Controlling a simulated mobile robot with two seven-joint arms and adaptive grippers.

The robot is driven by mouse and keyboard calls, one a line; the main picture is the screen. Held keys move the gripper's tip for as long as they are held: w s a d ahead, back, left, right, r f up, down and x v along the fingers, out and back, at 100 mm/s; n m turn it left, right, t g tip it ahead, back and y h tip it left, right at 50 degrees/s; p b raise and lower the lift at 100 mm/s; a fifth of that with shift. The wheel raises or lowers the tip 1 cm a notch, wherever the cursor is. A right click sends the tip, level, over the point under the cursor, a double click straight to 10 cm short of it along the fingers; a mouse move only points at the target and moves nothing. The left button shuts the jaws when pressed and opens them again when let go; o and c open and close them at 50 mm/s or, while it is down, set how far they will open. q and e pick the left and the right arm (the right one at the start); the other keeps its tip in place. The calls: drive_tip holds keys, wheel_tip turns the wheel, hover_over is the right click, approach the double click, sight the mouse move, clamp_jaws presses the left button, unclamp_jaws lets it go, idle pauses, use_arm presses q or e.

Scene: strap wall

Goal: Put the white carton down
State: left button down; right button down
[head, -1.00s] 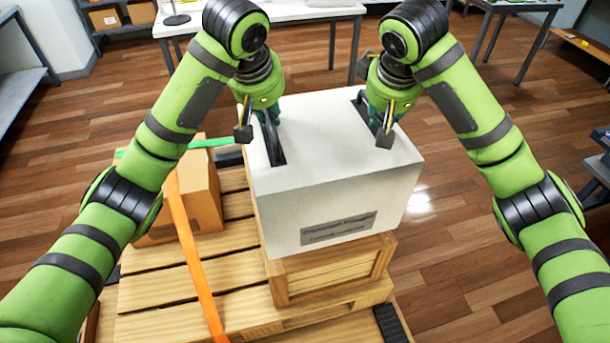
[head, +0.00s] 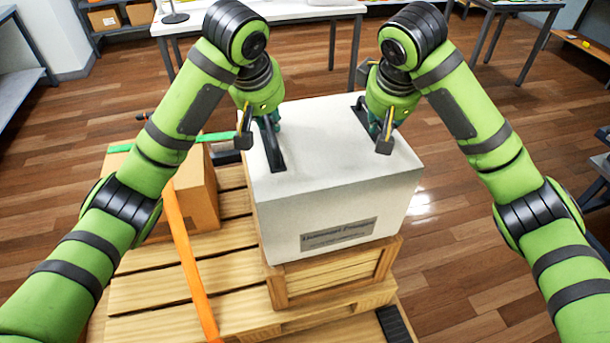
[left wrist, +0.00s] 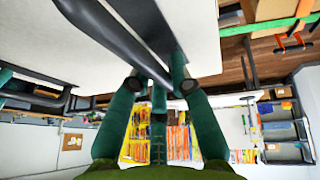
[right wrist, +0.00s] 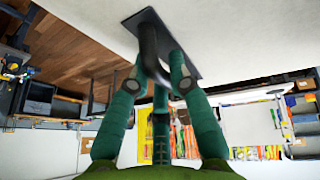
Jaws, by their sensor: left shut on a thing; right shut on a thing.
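The white carton (head: 335,185) is a large box with a grey label on its front and a black handle on each side of its top. It is upright above a wooden crate (head: 335,273); I cannot tell whether it touches the crate. My left gripper (head: 268,125) is shut on the carton's left handle, which shows as a dark bar in the left wrist view (left wrist: 120,40). My right gripper (head: 382,120) is shut on the right handle, also seen in the right wrist view (right wrist: 150,45). The carton's underside is hidden.
The crate stands on a wooden pallet (head: 150,292). A brown cardboard box (head: 190,195) sits on the pallet at the left, with an orange strap (head: 185,250) and a green strap (head: 215,137) by it. A white table (head: 290,12) stands behind. Wooden floor is clear at the right.

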use_arm(q)
drive_tip(key=shift+f, duration=0.35)
use_arm(e)
drive_tip(key=shift+f, duration=0.35)
use_arm(q)
drive_tip(key=c, duration=1.1)
unclamp_jaws()
drive_tip(key=shift+c, duration=0.2)
use_arm(e)
drive_tip(key=c, duration=1.1)
unclamp_jaws()
drive_tip(key=shift+s, duration=0.15)
drive_tip(key=shift+c, duration=0.2)
use_arm(q)
drive_tip(key=shift+s+r, duration=0.1)
drive_tip(key=shift+s, duration=0.05)
drive_tip(key=shift+r, duration=0.1)
drive_tip(key=shift+r, duration=0.3)
use_arm(e)
drive_tip(key=shift+r, duration=0.15)
use_arm(q)
drive_tip(key=v, duration=1.1)
drive_tip(key=shift+s, duration=0.2)
use_arm(e)
drive_tip(key=v, duration=1.1)
drive_tip(key=shift+s+r, duration=0.2)
drive_tip(key=shift+r, duration=0.15)
